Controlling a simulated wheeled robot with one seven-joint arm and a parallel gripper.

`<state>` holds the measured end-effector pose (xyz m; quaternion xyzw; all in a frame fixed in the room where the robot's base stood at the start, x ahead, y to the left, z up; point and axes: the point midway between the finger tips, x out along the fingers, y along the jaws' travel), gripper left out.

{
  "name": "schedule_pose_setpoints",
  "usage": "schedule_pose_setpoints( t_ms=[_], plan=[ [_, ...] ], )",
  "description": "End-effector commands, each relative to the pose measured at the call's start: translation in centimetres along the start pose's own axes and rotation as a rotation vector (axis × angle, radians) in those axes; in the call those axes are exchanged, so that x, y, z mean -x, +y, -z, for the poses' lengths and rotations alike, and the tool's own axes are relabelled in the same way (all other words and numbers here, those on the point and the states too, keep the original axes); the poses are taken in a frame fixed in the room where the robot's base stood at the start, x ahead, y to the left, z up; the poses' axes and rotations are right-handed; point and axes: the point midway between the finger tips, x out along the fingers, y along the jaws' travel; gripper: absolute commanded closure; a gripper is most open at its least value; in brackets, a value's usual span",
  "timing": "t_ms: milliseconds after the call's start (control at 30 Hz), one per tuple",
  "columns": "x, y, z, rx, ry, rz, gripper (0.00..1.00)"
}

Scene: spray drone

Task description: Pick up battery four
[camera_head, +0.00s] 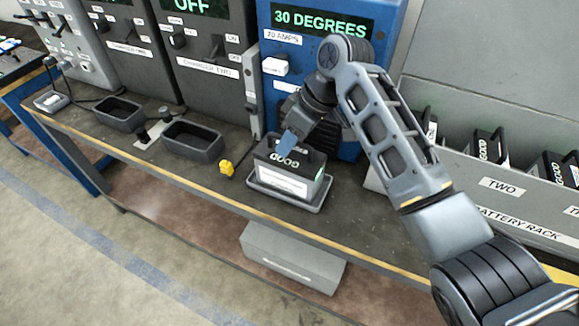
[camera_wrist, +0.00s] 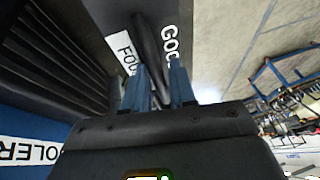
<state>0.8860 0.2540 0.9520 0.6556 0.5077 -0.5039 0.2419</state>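Battery four (camera_head: 290,166) is a grey-black block with a white front label, a dark top marked GOOD and a black handle. It sits upright in a shallow black tray (camera_head: 262,190) on the bench. In the wrist view its top (camera_wrist: 115,25) shows part of a label starting "FOU". My gripper (camera_head: 288,140) reaches down onto the battery's top from behind. In the wrist view the blue fingers of my gripper (camera_wrist: 158,82) stand close on either side of the handle (camera_wrist: 150,45) and appear shut on it. The finger contact is partly hidden.
A blue cooler (camera_head: 335,95) reading 30 DEGREES stands behind the battery. Two empty black trays (camera_head: 192,140) (camera_head: 120,113) and a yellow connector (camera_head: 227,168) lie left. The battery rack (camera_head: 500,215) with several batteries is right. The bench's front edge (camera_head: 200,182) is close.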

Motion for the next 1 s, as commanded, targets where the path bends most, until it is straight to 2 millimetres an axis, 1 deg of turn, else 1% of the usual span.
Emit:
schedule_pose_setpoints(
  t_ms=[33,267,1000],
  plan=[
    [0.00,-0.01,0.00,0.000,0.000,0.000,0.78],
    [0.02,-0.01,0.00,0.000,0.000,0.000,1.00],
    [0.06,0.01,-0.01,-0.001,0.000,0.000,1.00]
  ],
)
